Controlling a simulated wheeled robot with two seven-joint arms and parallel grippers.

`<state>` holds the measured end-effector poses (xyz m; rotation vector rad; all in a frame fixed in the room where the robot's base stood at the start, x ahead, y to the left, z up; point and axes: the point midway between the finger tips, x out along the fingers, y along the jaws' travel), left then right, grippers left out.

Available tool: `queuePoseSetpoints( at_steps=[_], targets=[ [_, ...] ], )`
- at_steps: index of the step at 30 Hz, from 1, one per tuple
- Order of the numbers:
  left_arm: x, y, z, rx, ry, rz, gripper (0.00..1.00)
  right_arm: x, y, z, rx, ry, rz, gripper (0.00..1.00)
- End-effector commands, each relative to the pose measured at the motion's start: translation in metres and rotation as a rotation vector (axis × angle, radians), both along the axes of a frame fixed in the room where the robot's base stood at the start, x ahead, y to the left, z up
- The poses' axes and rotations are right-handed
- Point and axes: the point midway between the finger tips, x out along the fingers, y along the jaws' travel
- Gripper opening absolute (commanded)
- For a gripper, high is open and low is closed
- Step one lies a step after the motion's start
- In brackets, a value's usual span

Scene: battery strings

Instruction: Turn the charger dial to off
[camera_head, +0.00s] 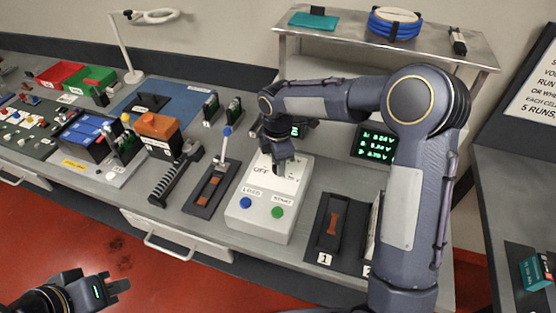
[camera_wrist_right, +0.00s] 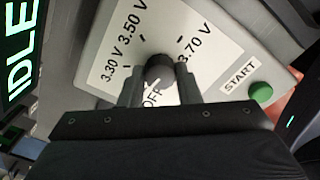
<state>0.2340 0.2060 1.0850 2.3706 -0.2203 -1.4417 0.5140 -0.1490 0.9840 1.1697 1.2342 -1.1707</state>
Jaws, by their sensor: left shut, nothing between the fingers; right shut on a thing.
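The charger (camera_head: 262,212) is a pale box on the bench with a blue and a green button at its front. Its dial (camera_wrist_right: 159,70) is a dark round knob in the right wrist view, ringed by the labels 3.30 V, 3.50 V, 3.70 V and OFF. My right gripper (camera_head: 281,168) reaches down onto the charger's top, and in the wrist view its fingers (camera_wrist_right: 159,88) are shut on the dial. The fingers partly cover the OFF label, and I cannot tell where the dial points. My left gripper (camera_head: 119,285) is shut and empty, low at the left, away from the bench.
A green display reads IDLE (camera_wrist_right: 20,60) beside the charger. Left of the charger are a tray with a blue-topped lever (camera_head: 213,187) and an orange-topped unit (camera_head: 158,130). Right of it are a numbered slot (camera_head: 332,228) and a screen (camera_head: 377,145). A shelf (camera_head: 350,37) stands behind.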

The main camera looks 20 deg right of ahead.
Motion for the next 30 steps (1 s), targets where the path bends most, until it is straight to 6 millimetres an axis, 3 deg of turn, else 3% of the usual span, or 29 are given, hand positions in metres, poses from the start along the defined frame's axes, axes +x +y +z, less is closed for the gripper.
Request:
queuePoseSetpoints(
  at_steps=[10, 26, 27, 30],
  targets=[
    [-0.0001, 0.0000, 0.0042, 0.000, 0.000, 0.000, 0.00, 0.0009, 0.0002, 0.0014, 0.000, -0.004, 0.133, 0.07],
    [0.0000, 0.0000, 0.0045, 0.000, 0.000, 0.000, 0.00, 0.0010, 0.0002, 0.0011, 0.000, -0.004, 0.155, 0.07],
    [0.0000, 0.0000, 0.0045, 0.000, 0.000, 0.000, 0.00, 0.0010, 0.0002, 0.0011, 0.000, -0.004, 0.154, 0.34],
    [0.0000, -0.0001, 0.0044, 0.000, 0.000, 0.000, 0.00, 0.0008, 0.0001, 0.0009, 0.000, -0.003, 0.154, 0.47]
  ],
)
